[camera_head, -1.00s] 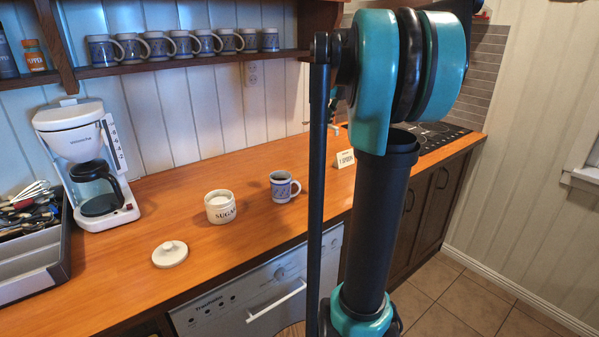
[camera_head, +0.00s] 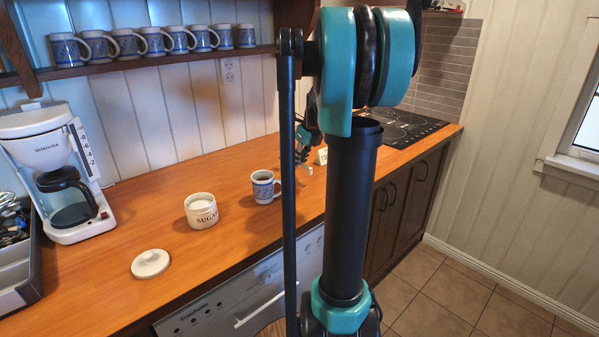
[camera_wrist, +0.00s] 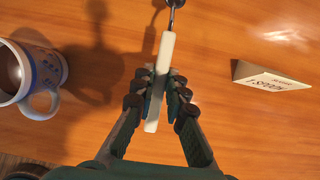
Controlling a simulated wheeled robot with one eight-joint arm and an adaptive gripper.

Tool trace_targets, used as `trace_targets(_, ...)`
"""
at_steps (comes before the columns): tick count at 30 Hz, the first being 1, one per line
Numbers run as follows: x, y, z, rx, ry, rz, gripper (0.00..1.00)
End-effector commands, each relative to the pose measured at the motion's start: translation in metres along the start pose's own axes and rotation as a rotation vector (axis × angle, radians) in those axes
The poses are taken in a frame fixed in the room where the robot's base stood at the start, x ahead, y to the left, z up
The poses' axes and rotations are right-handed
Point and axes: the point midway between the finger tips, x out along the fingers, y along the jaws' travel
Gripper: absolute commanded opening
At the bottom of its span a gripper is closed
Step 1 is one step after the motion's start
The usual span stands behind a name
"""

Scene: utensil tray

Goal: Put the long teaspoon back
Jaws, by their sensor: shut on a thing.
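The teaspoon (camera_wrist: 165,58) has a pale, flat handle and a thin metal neck; its bowl is cut off at the top of the wrist view. My gripper (camera_wrist: 159,84) is shut on the handle, with fingers on both sides of it. In the head view my gripper (camera_head: 304,148) is partly hidden behind my arm, above the counter right of the mug. The grey utensil tray (camera_head: 22,292) is at the far left, cut off by the picture edge, with several utensils in its back part.
A blue-and-white mug (camera_head: 264,188) holds dark liquid. A sugar pot (camera_head: 201,211) stands open, its lid (camera_head: 150,263) in front of it on the counter. A small sign (camera_wrist: 270,80) lies right of the spoon.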

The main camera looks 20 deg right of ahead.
Motion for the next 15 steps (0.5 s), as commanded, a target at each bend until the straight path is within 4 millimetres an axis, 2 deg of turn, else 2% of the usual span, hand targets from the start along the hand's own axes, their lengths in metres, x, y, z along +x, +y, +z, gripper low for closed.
trace_targets(9, 0.032, 0.000, -0.013, 0.000, 0.000, 0.000, 0.00)
trace_targets(15, 0.039, 0.000, -0.016, 0.000, 0.000, 0.000, 0.00)
